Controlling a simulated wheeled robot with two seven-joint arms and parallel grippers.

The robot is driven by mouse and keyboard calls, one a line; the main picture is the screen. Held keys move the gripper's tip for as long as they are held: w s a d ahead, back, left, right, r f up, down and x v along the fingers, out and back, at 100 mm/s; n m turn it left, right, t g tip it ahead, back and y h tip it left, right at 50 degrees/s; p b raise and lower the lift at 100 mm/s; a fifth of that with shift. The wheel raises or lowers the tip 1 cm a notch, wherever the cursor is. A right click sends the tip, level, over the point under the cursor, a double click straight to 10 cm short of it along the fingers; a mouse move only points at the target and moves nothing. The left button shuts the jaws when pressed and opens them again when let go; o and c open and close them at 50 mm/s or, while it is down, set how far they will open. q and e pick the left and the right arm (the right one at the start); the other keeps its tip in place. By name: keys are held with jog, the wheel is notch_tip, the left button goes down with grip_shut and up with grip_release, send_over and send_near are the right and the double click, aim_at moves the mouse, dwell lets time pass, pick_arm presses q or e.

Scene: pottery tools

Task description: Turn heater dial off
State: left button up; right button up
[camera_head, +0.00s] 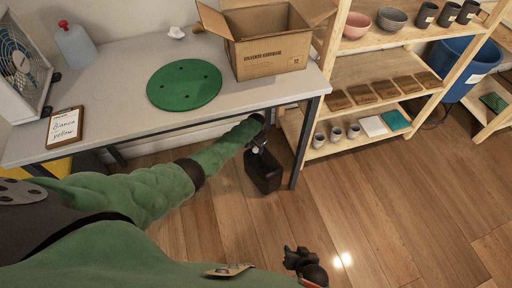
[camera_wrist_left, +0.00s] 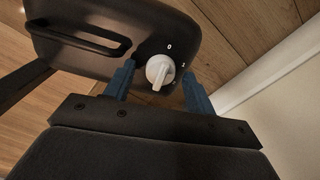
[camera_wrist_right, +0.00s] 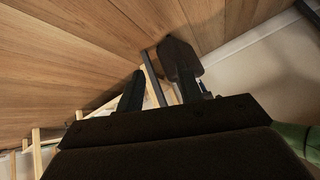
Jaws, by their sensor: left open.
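The black heater (camera_head: 263,171) stands on the floor by the front table leg. It also shows in the left wrist view (camera_wrist_left: 95,15), with a handle slot on top. Its white dial (camera_wrist_left: 159,70) sits beside a printed 0 and another small mark; its ridge points toward the lower side of the picture. My left gripper (camera_head: 258,146) is at the heater's top. In the left wrist view its blue fingers (camera_wrist_left: 159,86) are apart on either side of the dial, with gaps visible. My right gripper (camera_wrist_right: 161,90) is open and empty, away from the heater (camera_wrist_right: 180,58).
The grey table (camera_head: 110,100) stands above and left of the heater, its leg (camera_head: 304,145) close beside it. A wooden shelf (camera_head: 345,75) with pottery is at the right. A box (camera_head: 265,45) and green disc (camera_head: 184,84) are on the table. Floor at right is clear.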

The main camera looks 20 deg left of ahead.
pick_arm(q)
jog(key=shift+r, duration=0.2)
notch_tip(320, 180, up, 6)
jog(key=shift+r+p, duration=0.25)
jog(key=shift+p, duration=0.45)
jog(key=shift+r, duration=0.45)
pick_arm(e)
notch_tip(320, 180, up, 6)
jog(key=shift+w, duration=0.3)
